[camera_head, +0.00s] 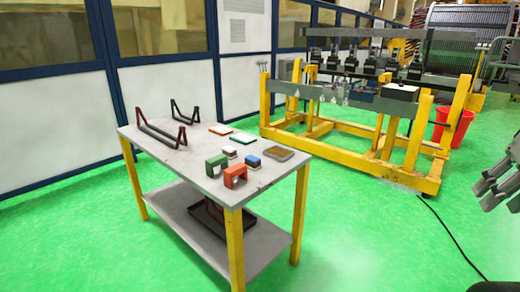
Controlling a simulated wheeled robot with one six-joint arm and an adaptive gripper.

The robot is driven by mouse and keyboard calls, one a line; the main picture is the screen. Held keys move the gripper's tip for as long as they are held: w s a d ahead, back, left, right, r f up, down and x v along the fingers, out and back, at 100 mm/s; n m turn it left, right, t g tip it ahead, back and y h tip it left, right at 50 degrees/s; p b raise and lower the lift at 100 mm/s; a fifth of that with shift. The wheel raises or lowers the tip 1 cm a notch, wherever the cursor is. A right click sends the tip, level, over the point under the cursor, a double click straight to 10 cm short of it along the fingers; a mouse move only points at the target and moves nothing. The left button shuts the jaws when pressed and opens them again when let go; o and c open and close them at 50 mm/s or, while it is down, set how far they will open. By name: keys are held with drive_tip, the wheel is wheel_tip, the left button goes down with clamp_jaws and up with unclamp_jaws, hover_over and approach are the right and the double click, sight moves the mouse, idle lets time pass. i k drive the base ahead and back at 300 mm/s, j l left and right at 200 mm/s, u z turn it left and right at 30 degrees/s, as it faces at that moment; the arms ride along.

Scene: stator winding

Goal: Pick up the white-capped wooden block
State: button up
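The white-capped wooden block (230,152) is a small block standing upright on the grey tabletop (190,167), towards its front right. It is beside the green bracket (215,166) and behind the orange bracket (235,176). A similar block with a blue cap (252,161) stands just to its right. My gripper (501,203) is at the right edge of the picture, partly cut off. Its fingers look apart with nothing between them. It is far to the right of the table and touches nothing.
A brown tray (279,153) lies at the table's right corner. Flat red-edged (220,129) and green-edged (243,138) pieces lie behind the blocks. Two dark stands (160,135) occupy the left. A yellow-framed machine (350,140) stands behind. Green floor is clear between table and gripper.

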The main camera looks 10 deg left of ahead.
sight(230, 152)
drive_tip(key=i+j+z, duration=0.25)
drive_tip(key=j, duration=0.15)
drive_tip(key=j+z, duration=0.5)
drive_tip(key=j, duration=0.25)
drive_tip(key=j+z, duration=0.4)
drive_tip(key=j, duration=3.75)
drive_tip(key=i, duration=0.05)
